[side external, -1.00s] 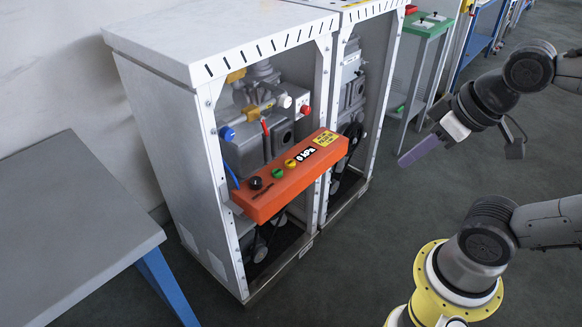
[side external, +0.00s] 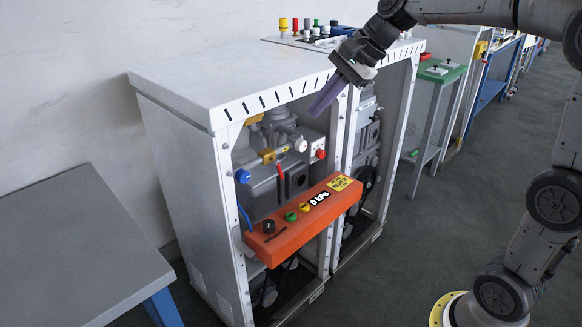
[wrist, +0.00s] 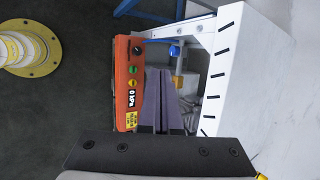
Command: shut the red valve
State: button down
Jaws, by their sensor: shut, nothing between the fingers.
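A short red lever (side external: 283,154) sits on the brass pipe fitting (side external: 268,157) inside the left open cabinet. A red round knob (side external: 320,154) is on a white box to its right; I cannot tell which of the two is the valve meant. My gripper (side external: 314,112) is shut and empty, with long purple fingers pointing down and left. In the side view it appears in front of the cabinet's upper front edge, above the orange panel and apart from both red parts. In the wrist view the shut fingers (wrist: 162,76) hide part of the cabinet opening; no red lever is clear there.
The orange panel (side external: 290,225) with buttons and a "0 kPa" display crosses the cabinet front below the pipes. The cabinet top (side external: 220,82) and front posts frame the opening. A blue knob (side external: 242,176) is at its left. A grey table (side external: 70,245) stands at left.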

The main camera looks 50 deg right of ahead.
aim_at(280, 171)
jog(key=w+d+f+m, duration=0.5)
jog(key=w+d+f, duration=0.4)
jog(key=w+d, duration=0.15)
jog(key=w+d+f+m+g+y, duration=0.1)
jog(key=w+d+f+m, duration=0.1)
jog(key=d+f, duration=0.65)
jog(key=a+r+x, duration=0.1)
jog(key=a+x, duration=0.2)
jog(key=x, duration=1.1)
jog(key=shift+a, duration=0.2)
